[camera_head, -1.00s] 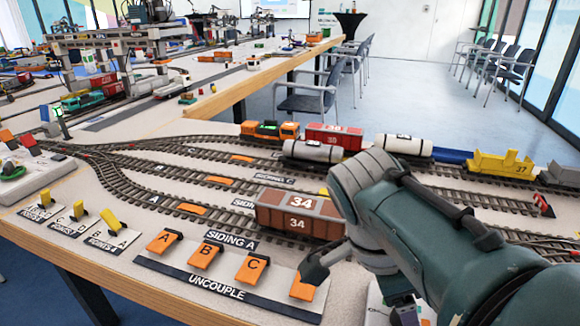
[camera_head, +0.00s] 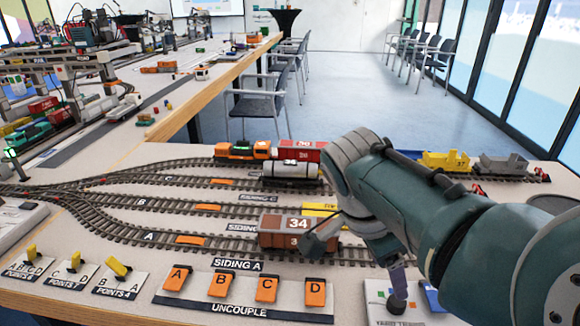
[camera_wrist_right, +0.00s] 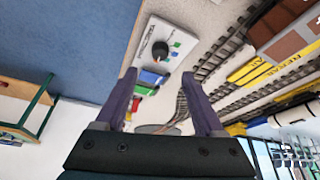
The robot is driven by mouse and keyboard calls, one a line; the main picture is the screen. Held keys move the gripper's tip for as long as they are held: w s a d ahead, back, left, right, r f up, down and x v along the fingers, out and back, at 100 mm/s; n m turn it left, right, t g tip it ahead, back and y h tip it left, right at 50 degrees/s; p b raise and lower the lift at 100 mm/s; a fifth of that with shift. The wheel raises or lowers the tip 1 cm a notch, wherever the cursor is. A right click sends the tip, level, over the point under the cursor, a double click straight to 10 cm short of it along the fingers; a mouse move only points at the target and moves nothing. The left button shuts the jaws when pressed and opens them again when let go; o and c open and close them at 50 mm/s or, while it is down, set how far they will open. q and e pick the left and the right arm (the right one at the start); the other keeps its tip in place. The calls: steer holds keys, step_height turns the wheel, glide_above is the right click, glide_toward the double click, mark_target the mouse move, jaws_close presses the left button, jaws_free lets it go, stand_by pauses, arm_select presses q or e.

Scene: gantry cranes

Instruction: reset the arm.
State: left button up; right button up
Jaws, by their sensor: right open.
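My right arm (camera_head: 440,200) reaches in from the right side of the head view, over the siding tracks. My right gripper (camera_head: 397,292) points down near a white control box, and only part of its purple fingers shows there. In the right wrist view the gripper (camera_wrist_right: 164,98) is open, with two purple fingers apart and nothing between them. Uncouple lever D (camera_head: 315,291) stands clear of the gripper, to its left. My left gripper is not in view.
The white control box (camera_head: 376,294) has a black knob (camera_wrist_right: 160,50) and coloured buttons. A brown wagon 34 (camera_head: 285,231) stands on siding A, left of my arm. Orange levers (camera_head: 221,283) and yellow points levers (camera_head: 118,267) line the front edge. Chairs stand on the floor beyond.

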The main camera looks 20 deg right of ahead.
steer(key=shift+d, duration=0.15)
stand_by(0.3)
steer(key=s+d+r+n+t+p, duration=0.2)
steer(key=s+r+n+p, duration=0.15)
steer(key=s+n, duration=0.35)
steer(key=s+a+r+n+t+y+p, duration=0.2)
steer(key=s+a+r+n+y+p, duration=0.15)
steer(key=s+a+r+n, duration=0.95)
steer(key=w+r+n+p, duration=0.1)
steer(key=r+p, duration=1.6)
steer(key=p, duration=0.1)
steer(key=w+d+r+n+y+p, duration=0.1)
steer(key=w+r+p, duration=0.1)
steer(key=r+p, duration=1.6)
steer(key=shift+d+r+p, duration=0.25)
steer(key=shift+p, duration=0.2)
